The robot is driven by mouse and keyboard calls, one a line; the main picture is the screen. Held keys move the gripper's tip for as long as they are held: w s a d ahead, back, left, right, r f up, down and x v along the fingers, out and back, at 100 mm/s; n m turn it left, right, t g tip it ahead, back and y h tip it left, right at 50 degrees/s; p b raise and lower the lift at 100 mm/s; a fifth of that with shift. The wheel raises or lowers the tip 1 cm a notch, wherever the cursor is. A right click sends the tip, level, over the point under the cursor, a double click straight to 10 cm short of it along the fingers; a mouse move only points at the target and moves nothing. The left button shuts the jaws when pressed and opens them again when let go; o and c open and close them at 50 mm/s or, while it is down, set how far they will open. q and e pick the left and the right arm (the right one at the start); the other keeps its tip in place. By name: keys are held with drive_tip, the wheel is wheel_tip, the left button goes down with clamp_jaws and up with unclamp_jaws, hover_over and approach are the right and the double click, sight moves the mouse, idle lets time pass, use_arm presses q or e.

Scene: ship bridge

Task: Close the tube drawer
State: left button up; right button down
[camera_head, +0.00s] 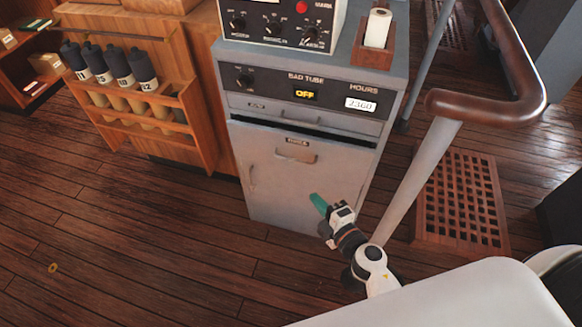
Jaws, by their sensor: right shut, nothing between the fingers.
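A grey metal cabinet (385,90) stands in the upper middle of the head view. Its front has a dark panel (270,80) marked BAD TUBE and HOURS, with a lit OFF display. Below it is a narrow grey drawer front (300,114), with a dark gap along its underside. How far this drawer stands out is hard to tell from above. My right gripper (320,205), with green fingers, is shut and empty in front of the lower grey door (280,180), well below the drawer. I cannot tell whether it touches the door. My left gripper is out of view.
A wooden rack (185,125) with several dark-capped tubes stands left of the cabinet. A slanted grey post with a brown handrail (490,110) rises right of my right arm. A wooden grating (460,205) lies beyond it. The plank floor at left is mostly clear.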

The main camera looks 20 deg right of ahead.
use_arm(q)
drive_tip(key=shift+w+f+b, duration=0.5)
drive_tip(key=shift+b, duration=0.05)
use_arm(e)
drive_tip(key=d+x, duration=0.2)
drive_tip(key=x, duration=1)
drive_tip(key=shift+w+d+f, duration=0.2)
drive_tip(key=shift+d+f, duration=0.05)
drive_tip(key=shift+d, duration=0.15)
